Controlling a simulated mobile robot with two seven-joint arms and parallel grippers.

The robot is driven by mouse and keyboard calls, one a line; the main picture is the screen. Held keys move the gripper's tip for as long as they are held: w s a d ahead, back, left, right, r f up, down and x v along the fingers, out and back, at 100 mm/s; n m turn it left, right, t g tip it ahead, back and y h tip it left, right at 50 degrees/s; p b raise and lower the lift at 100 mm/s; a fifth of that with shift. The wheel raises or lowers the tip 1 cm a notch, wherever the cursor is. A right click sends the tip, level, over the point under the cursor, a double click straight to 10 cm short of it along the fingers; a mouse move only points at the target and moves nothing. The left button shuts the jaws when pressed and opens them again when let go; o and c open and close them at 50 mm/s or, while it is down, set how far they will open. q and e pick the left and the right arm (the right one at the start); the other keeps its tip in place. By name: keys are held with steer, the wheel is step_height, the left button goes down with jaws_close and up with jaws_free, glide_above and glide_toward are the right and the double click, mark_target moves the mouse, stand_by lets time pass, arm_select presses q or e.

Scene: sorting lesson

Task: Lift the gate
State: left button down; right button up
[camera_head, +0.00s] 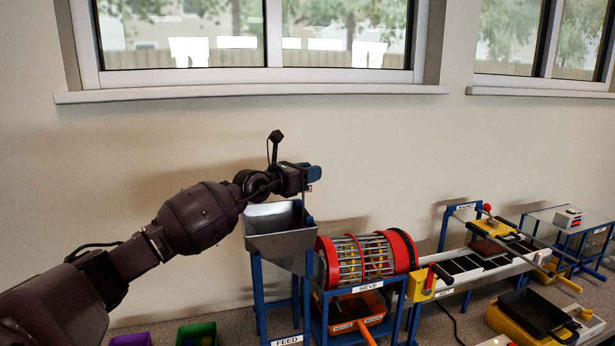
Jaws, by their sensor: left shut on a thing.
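My left arm comes in from the left, and its gripper (313,173) is above the right edge of the grey metal feed hopper (275,241). The gripper is shut on what looks like the gate's handle; the fingers hide most of it. A thin upright rod (304,204) runs from below the fingers down to the hopper's right side. The gate's plate itself cannot be made out, so I cannot tell how high it is. The hopper stands on a blue frame labelled FEED (288,341). My right gripper is not in view.
Right of the hopper stands a red-ringed sieve drum (362,256) with an orange tray (352,310) under it. Further right are a white-railed track (470,268), a black tray (535,312) and a scale-like box (568,218). Purple (130,340) and green (196,333) bins sit at lower left.

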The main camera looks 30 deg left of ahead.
arm_select(q)
steer(key=shift+r+p, duration=0.7)
steer(key=shift+r, duration=0.7)
steer(key=c, duration=0.9)
jaws_free()
steer(key=shift+o, duration=0.2)
steer(key=shift+f, duration=0.1)
steer(key=shift+s+a, duration=0.15)
steer(key=shift+s, duration=0.25)
steer(key=b+v, duration=0.1)
steer(key=v, duration=0.9)
